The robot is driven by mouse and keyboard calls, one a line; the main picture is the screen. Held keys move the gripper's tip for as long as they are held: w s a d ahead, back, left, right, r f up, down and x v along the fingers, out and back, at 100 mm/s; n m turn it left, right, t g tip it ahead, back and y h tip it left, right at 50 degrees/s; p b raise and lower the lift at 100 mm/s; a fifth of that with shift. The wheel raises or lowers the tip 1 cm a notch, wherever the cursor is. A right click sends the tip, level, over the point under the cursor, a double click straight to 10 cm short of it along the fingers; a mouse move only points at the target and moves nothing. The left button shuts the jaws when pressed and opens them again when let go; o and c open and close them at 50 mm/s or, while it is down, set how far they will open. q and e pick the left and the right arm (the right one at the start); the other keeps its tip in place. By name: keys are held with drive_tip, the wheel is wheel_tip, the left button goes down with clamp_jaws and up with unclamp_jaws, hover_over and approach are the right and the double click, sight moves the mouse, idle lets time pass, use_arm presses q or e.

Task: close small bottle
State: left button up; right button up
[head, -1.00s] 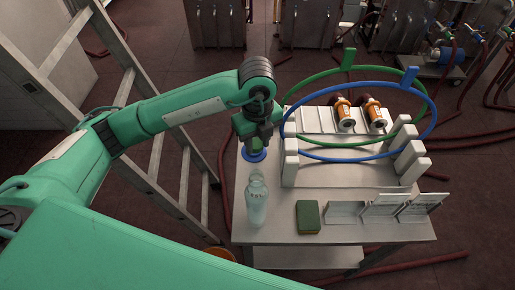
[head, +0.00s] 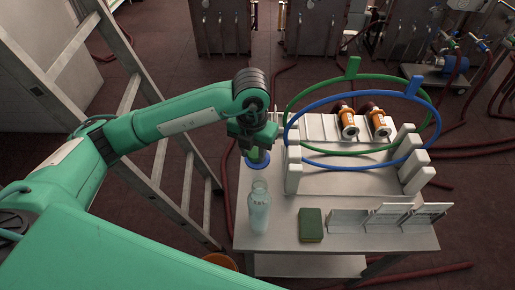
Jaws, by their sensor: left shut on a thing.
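The small clear bottle (head: 259,213) stands upright on the front left of the white table. Its neck looks uncapped, though the view is small. My left gripper (head: 256,147) points down behind the bottle, over the table's back left corner. It is shut on a small green piece (head: 259,157), apart from the bottle. A blue round piece (head: 259,165) shows directly below the green piece; I cannot tell if the two are joined or whether they form a cap. The fingertips are partly hidden. My right gripper is not in view.
A green sponge (head: 311,225) lies right of the bottle. White panels (head: 390,216) stand farther right. A white rack (head: 345,183) with green and blue hoops and two orange-and-silver fittings (head: 348,124) fills the back. A metal ladder (head: 160,150) stands left of the table.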

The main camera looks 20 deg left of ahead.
use_arm(q)
drive_tip(key=m, duration=0.4)
drive_tip(key=a+m, duration=0.1)
drive_tip(key=shift+s+f+m, duration=0.25)
drive_tip(key=shift+m, duration=0.15)
drive_tip(key=s+a+m, duration=0.1)
drive_tip(key=m, duration=0.8)
drive_tip(key=s+a+f+m, duration=0.1)
drive_tip(key=a+m, duration=0.1)
drive_tip(key=m, duration=0.8)
drive_tip(key=a+m, duration=0.1)
drive_tip(key=m, duration=0.9)
drive_tip(key=shift+s+a+f, duration=0.2)
drive_tip(key=shift+s+a, duration=0.15)
drive_tip(key=shift+s, duration=0.05)
